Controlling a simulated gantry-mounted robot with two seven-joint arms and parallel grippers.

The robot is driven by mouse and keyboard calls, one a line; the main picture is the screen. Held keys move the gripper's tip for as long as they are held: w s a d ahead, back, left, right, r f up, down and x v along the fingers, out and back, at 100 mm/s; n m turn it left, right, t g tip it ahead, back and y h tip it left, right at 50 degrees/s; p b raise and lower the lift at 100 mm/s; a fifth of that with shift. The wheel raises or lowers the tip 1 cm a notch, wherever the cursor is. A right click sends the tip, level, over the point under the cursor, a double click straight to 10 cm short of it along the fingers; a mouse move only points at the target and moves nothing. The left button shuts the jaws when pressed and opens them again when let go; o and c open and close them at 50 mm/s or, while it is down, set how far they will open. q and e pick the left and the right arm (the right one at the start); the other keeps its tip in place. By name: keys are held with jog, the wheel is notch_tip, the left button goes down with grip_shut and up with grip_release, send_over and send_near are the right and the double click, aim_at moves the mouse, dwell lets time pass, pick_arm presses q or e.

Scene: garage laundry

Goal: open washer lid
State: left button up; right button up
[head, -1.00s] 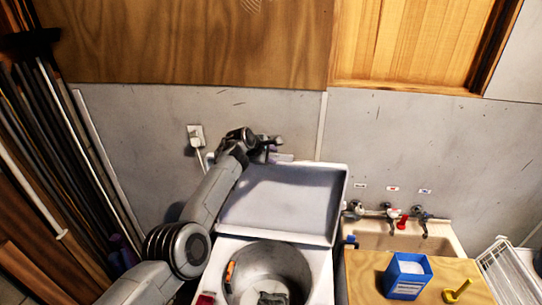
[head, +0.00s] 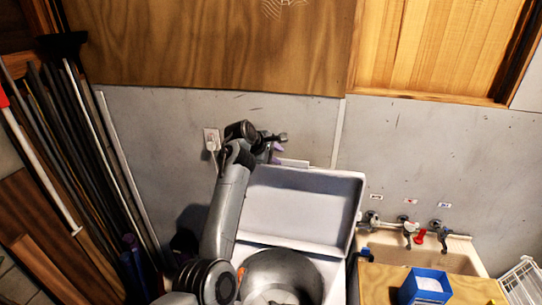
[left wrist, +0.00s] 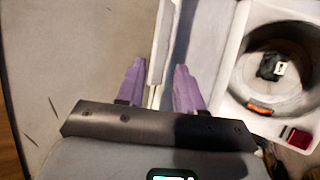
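The white washer (head: 337,285) is at the bottom of the head view, its round metal tub (head: 283,275) uncovered. Its lid (head: 296,212) stands raised behind the tub, underside facing me. My left gripper (head: 277,148) is at the lid's upper left corner, near the wall. In the left wrist view, the purple fingers of my left gripper (left wrist: 158,88) are spread apart on either side of the lid's white edge (left wrist: 161,45), with gaps visible. Contact with the lid cannot be told. My right gripper is not in view.
A wall outlet (head: 211,139) with a plug is behind my left arm. Long poles (head: 95,150) lean at the left. A sink (head: 460,262) with taps and a blue box (head: 425,287) are right of the washer. A dark item (left wrist: 270,67) lies in the tub.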

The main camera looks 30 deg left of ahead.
pick_arm(q)
jog(key=shift+b+v, duration=0.35)
jog(key=shift+v, duration=1.2)
